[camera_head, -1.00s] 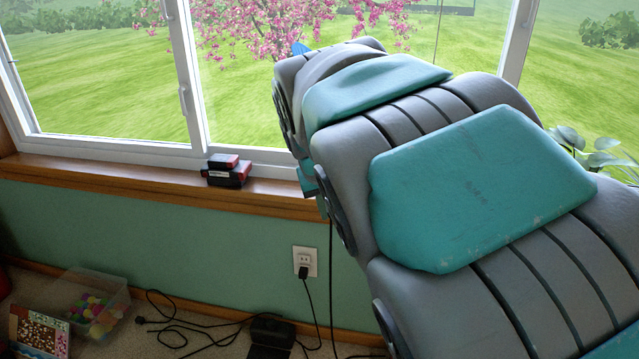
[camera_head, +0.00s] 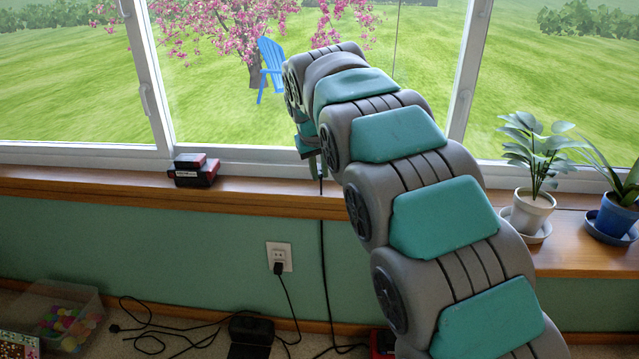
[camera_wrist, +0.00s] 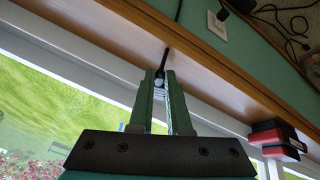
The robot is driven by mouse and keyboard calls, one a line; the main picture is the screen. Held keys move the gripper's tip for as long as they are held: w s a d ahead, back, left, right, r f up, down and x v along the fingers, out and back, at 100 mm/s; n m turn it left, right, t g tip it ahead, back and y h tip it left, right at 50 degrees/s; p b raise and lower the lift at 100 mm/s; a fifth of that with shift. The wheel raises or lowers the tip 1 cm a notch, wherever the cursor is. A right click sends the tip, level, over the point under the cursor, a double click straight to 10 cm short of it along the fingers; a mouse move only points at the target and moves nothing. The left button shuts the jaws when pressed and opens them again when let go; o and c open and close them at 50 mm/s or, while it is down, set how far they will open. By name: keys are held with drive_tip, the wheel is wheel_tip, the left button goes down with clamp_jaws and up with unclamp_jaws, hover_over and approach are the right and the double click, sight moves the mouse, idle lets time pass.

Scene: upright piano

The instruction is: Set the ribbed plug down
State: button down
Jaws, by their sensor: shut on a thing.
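My gripper (camera_wrist: 160,90) is shut on the ribbed plug (camera_wrist: 158,84), a small dark piece between the two green fingers in the wrist view. Its black cable (camera_head: 323,240) runs over the front edge of the wooden windowsill (camera_head: 250,196) and hangs down to the floor. In the head view my gripper (camera_head: 314,165) is at the sill, in front of the window, and the plug is mostly hidden by it. I cannot tell whether the plug touches the sill.
Stacked dark red boxes (camera_head: 194,172) stand on the sill to the left, with bare sill between. A white-potted plant (camera_head: 529,215) and a blue-potted plant (camera_head: 613,217) stand to the right. Below are a wall outlet (camera_head: 279,254) and a clear bin (camera_head: 38,305).

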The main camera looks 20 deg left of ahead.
sight(320, 193)
drive_tip(key=shift+f, duration=1.75)
drive_tip(key=shift+f, duration=0.15)
drive_tip(key=c, duration=1.2)
unclamp_jaws()
drive_tip(key=shift+o, duration=0.2)
drive_tip(key=a+v, duration=0.1)
drive_tip(key=v, duration=1.1)
drive_tip(key=shift+d+r, duration=0.25)
drive_tip(key=shift+d, duration=0.2)
